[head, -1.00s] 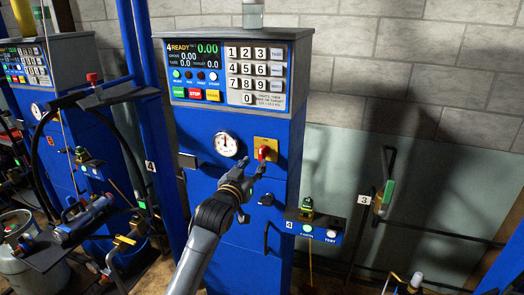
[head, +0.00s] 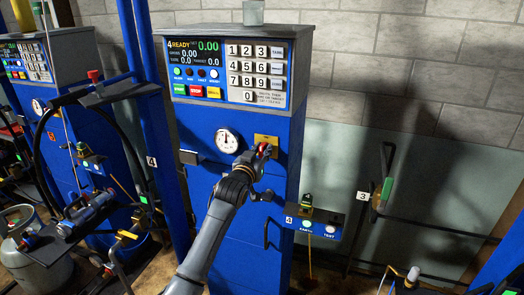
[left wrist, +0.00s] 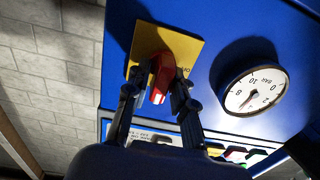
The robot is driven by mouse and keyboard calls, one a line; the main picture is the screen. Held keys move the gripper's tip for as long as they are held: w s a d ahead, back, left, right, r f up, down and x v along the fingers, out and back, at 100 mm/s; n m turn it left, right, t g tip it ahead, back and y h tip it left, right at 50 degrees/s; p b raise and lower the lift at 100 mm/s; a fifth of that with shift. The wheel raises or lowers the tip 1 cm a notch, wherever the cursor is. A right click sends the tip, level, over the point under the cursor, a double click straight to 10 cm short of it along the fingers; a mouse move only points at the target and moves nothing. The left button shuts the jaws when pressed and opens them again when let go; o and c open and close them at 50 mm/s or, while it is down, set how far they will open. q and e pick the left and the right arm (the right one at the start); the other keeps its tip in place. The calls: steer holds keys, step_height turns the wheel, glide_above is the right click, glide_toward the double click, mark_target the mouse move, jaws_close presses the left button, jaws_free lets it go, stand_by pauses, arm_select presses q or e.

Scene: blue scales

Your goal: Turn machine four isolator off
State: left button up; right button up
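The isolator is a red handle (head: 265,149) on a yellow plate (head: 266,139) on the front of the blue scale (head: 211,172) marked 4. My left gripper (head: 262,155) reaches up to it from below and partly covers it. In the left wrist view the red handle (left wrist: 161,80) sits between the two dark fingertips of my left gripper (left wrist: 159,86), which appear closed against its sides. The yellow plate (left wrist: 155,40) carries small lettering, partly hidden. The panel display (head: 196,55) reads 4 READY. My right gripper is not in view.
A round gauge (head: 227,141) is left of the isolator. A keypad (head: 257,71) is above it. A shelf with EARTH and TEST buttons (head: 317,228) sticks out to the lower right. A blue post (head: 150,120) and a second scale stand left.

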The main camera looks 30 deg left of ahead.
arm_select(q)
jaws_close()
steer(key=shift+n, duration=0.3)
steer(key=n+p, duration=0.1)
steer(key=n, duration=0.2)
steer(key=shift+a+n+p, duration=0.1)
steer(key=shift+n+p, duration=0.2)
steer(key=shift+p, duration=0.1)
steer(key=n+p, duration=0.1)
steer(key=n, duration=0.3)
steer(key=shift+a+n+p, duration=0.15)
steer(key=shift+n+p, duration=0.15)
steer(key=shift+p, duration=0.1)
steer(key=n+p, duration=0.1)
steer(key=n, duration=0.3)
steer(key=shift+f+n, duration=0.1)
steer(key=shift+n, duration=0.2)
steer(key=shift+a+f+n+p, duration=0.15)
steer(key=shift+n+p, duration=0.8)
steer(key=shift+n, duration=1.35)
steer(key=shift+f, duration=0.1)
